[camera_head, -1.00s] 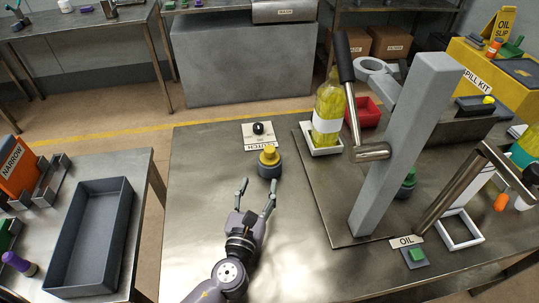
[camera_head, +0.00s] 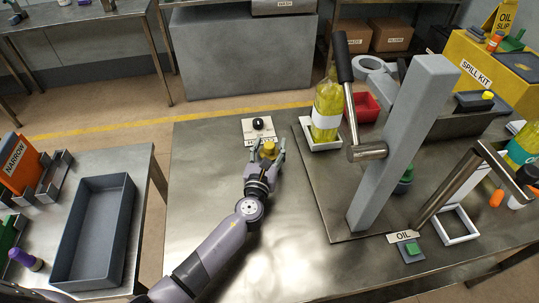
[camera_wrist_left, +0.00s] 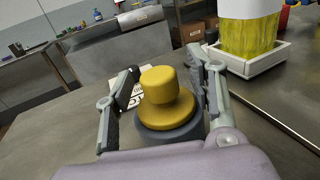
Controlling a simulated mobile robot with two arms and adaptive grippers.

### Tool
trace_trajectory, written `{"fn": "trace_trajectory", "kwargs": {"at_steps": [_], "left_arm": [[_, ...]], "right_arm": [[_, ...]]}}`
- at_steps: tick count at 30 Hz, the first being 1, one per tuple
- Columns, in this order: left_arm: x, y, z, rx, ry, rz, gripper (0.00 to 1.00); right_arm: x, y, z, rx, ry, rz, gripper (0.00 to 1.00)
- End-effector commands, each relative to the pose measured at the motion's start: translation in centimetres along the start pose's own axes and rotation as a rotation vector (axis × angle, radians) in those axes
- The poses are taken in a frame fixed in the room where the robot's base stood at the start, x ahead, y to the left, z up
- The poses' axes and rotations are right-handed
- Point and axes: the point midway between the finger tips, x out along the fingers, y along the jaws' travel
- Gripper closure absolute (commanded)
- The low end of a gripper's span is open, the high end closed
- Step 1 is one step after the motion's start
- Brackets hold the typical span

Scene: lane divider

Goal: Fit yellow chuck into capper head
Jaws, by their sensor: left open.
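The yellow chuck (camera_head: 269,149) sits on a dark grey round base on the metal table. It also shows in the left wrist view (camera_wrist_left: 163,97), upright on its grey base (camera_wrist_left: 172,139). My left gripper (camera_head: 267,152) is open, with one finger on each side of the chuck. In the left wrist view the fingers (camera_wrist_left: 163,85) stand beside the chuck with gaps visible. The grey upright post with a lever (camera_head: 398,140) carries a grey ring-shaped bracket (camera_head: 376,66); I cannot tell for sure that this is the capper head. My right gripper is not in view.
A yellow oil bottle (camera_head: 327,108) stands in a white tray (camera_head: 321,146) right of the chuck. A white card with a black knob (camera_head: 258,128) lies behind it. A red bin (camera_head: 362,106) is farther back. The table's front left is clear.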

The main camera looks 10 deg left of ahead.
Motion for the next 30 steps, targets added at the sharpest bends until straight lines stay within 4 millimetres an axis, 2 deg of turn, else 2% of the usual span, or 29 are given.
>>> {"fn": "trace_trajectory", "kwargs": {"at_steps": [7, 30], "left_arm": [[0.1, 0.0, 0.01, 0.0, 0.0, 0.0, 0.51], [0.07, 0.02, 0.0, 0.0, 0.0, 0.0, 1.0]], "right_arm": [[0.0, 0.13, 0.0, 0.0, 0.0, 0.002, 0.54], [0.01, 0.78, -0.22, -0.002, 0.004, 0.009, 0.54]]}}
